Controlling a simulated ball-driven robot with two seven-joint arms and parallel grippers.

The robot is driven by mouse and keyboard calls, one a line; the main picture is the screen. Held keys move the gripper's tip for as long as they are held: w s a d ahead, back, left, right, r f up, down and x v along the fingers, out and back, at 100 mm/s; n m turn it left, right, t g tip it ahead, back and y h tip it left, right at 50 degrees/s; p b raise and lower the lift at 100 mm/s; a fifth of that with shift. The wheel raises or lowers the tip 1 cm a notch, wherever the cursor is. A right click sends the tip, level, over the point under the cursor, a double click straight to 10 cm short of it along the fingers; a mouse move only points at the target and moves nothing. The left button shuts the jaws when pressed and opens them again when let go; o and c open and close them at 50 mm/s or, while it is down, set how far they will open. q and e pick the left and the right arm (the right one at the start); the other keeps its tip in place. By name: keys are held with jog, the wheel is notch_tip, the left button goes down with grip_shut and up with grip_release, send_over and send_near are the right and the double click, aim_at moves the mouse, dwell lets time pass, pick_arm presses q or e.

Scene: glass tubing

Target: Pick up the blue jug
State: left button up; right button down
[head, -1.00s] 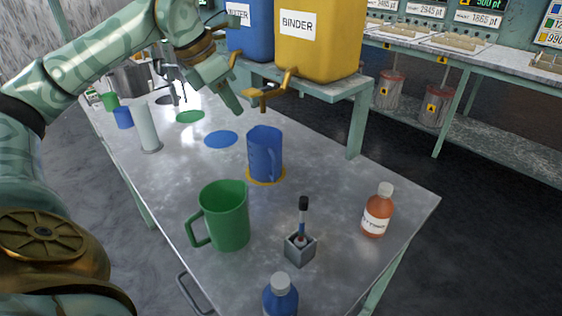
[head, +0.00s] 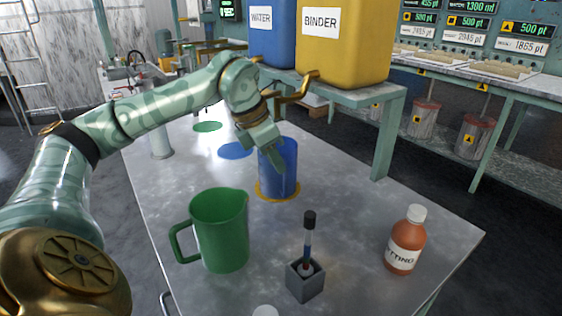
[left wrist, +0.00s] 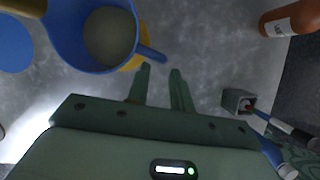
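The blue jug (head: 284,168) stands upright on a yellow disc (head: 265,194) on the metal table. The left wrist view shows the jug (left wrist: 72,42) from above, with greyish contents and its handle (left wrist: 151,53) pointing toward the fingers. My left gripper (head: 276,166) is at the jug's near side in the head view, overlapping it. In the left wrist view its two fingers (left wrist: 160,72) are apart with bare table between them. The handle's end is just beyond the fingertips, nearer one finger; I cannot tell whether they touch. My right gripper is not in view.
A green jug (head: 221,232) stands nearer on the table. A grey holder (head: 305,281) with a dropper and an orange bottle (head: 405,240) stand to the right. A shelf (head: 372,97) with the yellow binder tank (head: 345,40) and blue water tank (head: 272,35) rises behind.

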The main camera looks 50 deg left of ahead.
aim_at(285, 175)
pick_arm(q)
jog(key=b+x, duration=0.2)
jog(key=x, duration=0.3)
jog(key=shift+w+d, duration=0.1)
jog(key=shift+d, duration=0.1)
jog(key=shift+r, duration=0.15)
grip_shut()
